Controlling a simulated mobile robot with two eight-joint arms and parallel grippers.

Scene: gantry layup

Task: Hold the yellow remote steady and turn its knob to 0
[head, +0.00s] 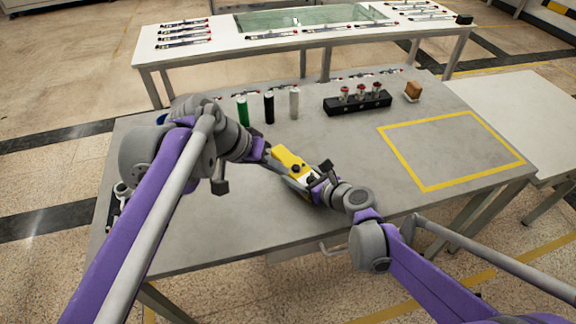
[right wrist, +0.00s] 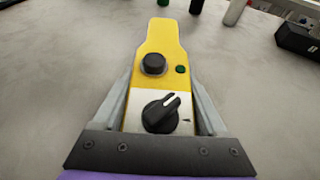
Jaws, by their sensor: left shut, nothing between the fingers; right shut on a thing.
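The yellow remote (head: 291,162) is held near the middle of the grey table. In the right wrist view the remote (right wrist: 162,40) has a black button, a small green button and a black knob (right wrist: 160,113) on a white plate. The knob's light pointer line is turned toward the upper right; a small dark mark sits right of the knob. My right gripper (head: 301,184) is shut on the remote, with one finger along each side. My left gripper (head: 263,152) is shut and empty beside the remote's far left end. It does not show in the right wrist view.
Green, black and white bottles (head: 243,110) stand behind the remote. A black rack (head: 357,104) with red-topped items is at the back right. A yellow taped rectangle (head: 450,150) encloses clear table. A white table (head: 215,50) stands beyond.

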